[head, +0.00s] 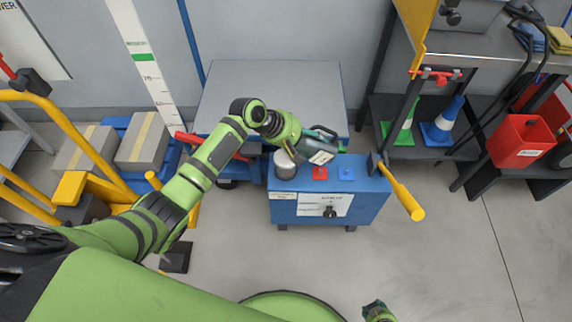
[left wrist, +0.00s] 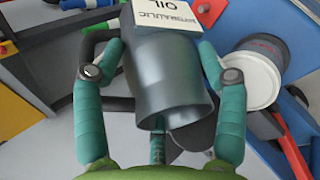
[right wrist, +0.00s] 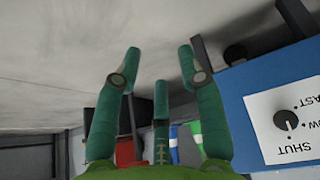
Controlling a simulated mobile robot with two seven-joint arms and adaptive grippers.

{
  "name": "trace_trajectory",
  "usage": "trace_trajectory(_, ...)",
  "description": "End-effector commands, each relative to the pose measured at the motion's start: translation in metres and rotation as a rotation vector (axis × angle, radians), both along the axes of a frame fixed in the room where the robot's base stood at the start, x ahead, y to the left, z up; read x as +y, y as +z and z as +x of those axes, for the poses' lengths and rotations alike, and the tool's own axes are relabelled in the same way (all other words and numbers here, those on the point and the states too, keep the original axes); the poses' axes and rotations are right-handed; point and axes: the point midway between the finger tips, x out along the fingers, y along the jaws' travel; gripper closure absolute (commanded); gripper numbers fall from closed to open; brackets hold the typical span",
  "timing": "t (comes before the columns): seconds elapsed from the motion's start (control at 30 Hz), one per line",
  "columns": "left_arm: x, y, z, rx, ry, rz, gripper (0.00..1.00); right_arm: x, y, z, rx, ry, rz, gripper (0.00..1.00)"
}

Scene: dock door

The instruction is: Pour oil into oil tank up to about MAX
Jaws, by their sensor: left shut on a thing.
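My left gripper (left wrist: 157,90) is shut around a grey oil can labelled "HYDRAULIC OIL" (left wrist: 172,75). In the head view the can (head: 321,152) is held over the blue cabinet (head: 283,212), with my left gripper (head: 303,140) at its left. A short round canister with a pale top (head: 285,163) stands at the cabinet's left end, beside the can; it also shows in the left wrist view (left wrist: 243,80). I cannot see an oil level or MAX mark. My right gripper (right wrist: 158,65) is open and empty; in the head view only part of it (head: 378,311) shows at the bottom edge.
A grey platform (head: 270,85) lies behind. Floor at right front is clear.

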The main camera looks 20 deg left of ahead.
Motion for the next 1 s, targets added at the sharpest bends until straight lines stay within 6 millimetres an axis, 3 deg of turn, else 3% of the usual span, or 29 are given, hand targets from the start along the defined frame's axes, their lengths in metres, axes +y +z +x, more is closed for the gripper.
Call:
trace_trajectory(0.13, 0.002, 0.001, -0.001, -0.032, 0.001, -0.073, 0.70, 0.008, -0.006, -0.012, 0.100, -0.017, -0.004, 0.60)
trace_trajectory(0.43, 0.005, 0.009, -0.001, -0.065, 0.000, -0.180, 0.70, 0.014, 0.012, -0.031, 0.253, -0.043, -0.014, 0.60)
trace_trajectory(0.77, 0.007, 0.015, -0.002, -0.090, 0.000, -0.252, 0.70, 0.018, 0.066, -0.007, 0.233, -0.051, -0.010, 0.60)
trace_trajectory(1.0, 0.008, 0.019, -0.003, -0.100, -0.001, -0.288, 0.70, 0.018, 0.068, -0.008, 0.235, -0.052, -0.011, 0.60)
